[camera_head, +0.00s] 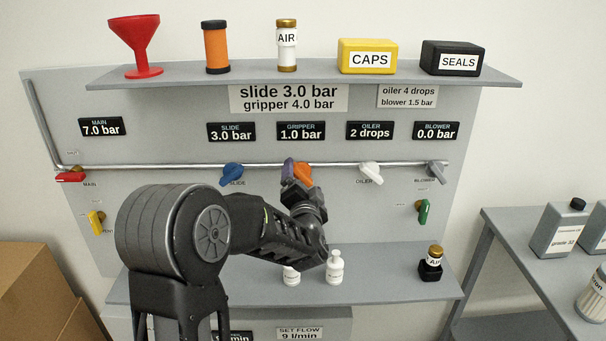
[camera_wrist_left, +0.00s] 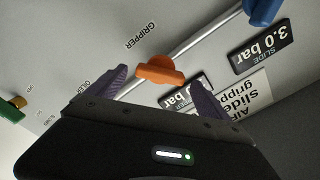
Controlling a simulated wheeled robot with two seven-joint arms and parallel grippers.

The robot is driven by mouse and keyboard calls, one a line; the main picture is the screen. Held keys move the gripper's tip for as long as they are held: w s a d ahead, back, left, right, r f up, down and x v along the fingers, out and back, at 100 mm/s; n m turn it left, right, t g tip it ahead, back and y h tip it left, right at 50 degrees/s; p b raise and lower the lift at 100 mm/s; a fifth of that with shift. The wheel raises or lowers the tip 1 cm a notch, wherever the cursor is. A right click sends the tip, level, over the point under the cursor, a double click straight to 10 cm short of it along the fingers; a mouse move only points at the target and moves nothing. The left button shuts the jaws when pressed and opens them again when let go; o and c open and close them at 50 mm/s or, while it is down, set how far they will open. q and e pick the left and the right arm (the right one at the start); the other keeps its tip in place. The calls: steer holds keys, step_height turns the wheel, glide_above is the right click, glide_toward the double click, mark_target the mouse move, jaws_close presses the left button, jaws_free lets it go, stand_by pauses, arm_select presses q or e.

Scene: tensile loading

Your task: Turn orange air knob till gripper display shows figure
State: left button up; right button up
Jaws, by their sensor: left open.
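The orange air knob (camera_head: 303,174) sits on the pipe under the gripper display (camera_head: 301,132), which reads 1.0 bar. The note (camera_head: 289,98) above lists slide 3.0 bar and gripper 4.0 bar. My left gripper (camera_head: 294,175) is at the orange knob in the head view. In the left wrist view the orange knob (camera_wrist_left: 158,70) lies between and beyond the two purple fingertips (camera_wrist_left: 160,90), which are spread apart. I cannot tell if either finger touches it. The gripper display (camera_wrist_left: 187,93) is partly hidden there by a finger. My right gripper is not in view.
The blue slide knob (camera_head: 232,172) is left of the orange knob; the white oiler knob (camera_head: 371,172) and grey blower knob (camera_head: 436,170) are right. A shelf (camera_head: 190,72) holding several items is above. Small white bottles (camera_head: 335,268) stand on the lower shelf (camera_head: 395,283).

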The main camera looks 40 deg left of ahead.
mark_target(303, 177)
arm_select(q)
steer(key=shift+x, duration=1.65)
steer(key=shift+c, duration=0.3)
steer(key=c, duration=1.3)
steer(key=shift+f, duration=0.1)
